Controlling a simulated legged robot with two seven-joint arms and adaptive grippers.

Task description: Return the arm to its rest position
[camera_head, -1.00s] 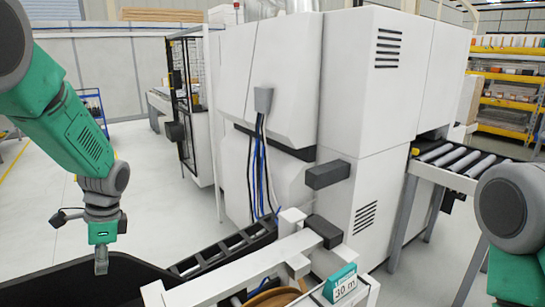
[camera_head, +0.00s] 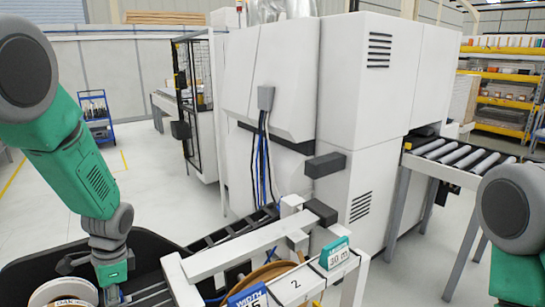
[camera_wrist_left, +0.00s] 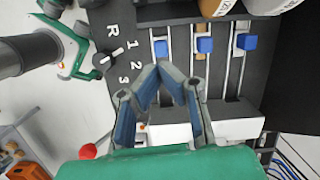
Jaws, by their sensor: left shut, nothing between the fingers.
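My left gripper (camera_head: 112,294) hangs at the end of the green left arm (camera_head: 80,165) in the lower left of the head view, low beside the black tray. In the left wrist view its two fingers (camera_wrist_left: 160,70) meet at the tips, shut and empty. Of my right arm only a rounded green and grey part (camera_head: 515,215) shows at the right edge.
A large white machine (camera_head: 290,100) fills the middle. A roller conveyor (camera_head: 455,155) leaves it on the right. A black tray (camera_head: 30,272) with rolls (camera_head: 62,290) lies lower left. A white frame with a brown reel (camera_head: 262,275) and a blue WIDTH sign (camera_head: 248,297) stands in front.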

